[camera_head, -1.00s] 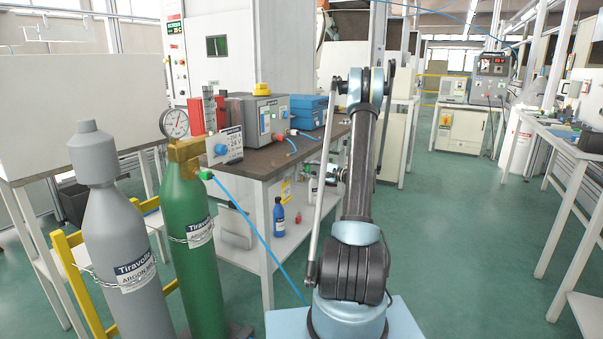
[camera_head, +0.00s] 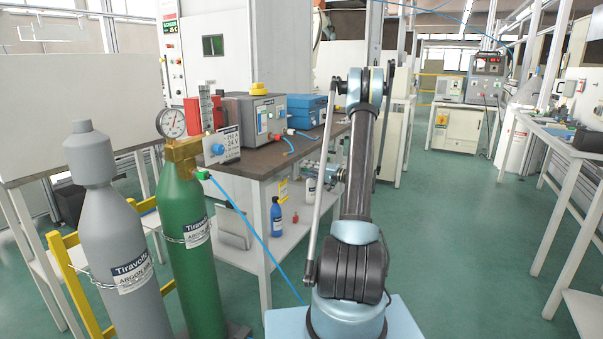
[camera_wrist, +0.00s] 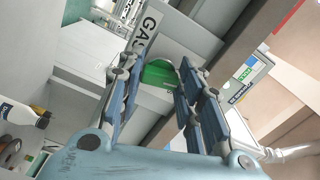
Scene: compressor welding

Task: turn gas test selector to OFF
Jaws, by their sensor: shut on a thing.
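In the wrist view a green knob (camera_wrist: 158,75), which I take to be the gas test selector, sits by a grey surface with a label reading "GAS" (camera_wrist: 148,30). My gripper (camera_wrist: 161,72) is shut on this knob, one finger on each side. The knob's pointer and any OFF mark cannot be made out. In the head view my arm reaches toward the workbench, with its wrist low by the bench's right end; the knob is hidden there.
A workbench (camera_head: 262,176) with a grey box (camera_head: 262,117) and blue cases stands left of my arm. A grey gas cylinder (camera_head: 120,250) and a green one (camera_head: 190,240) with a gauge stand at front left. A blue hose (camera_head: 255,230) runs to the floor. Floor to the right is clear.

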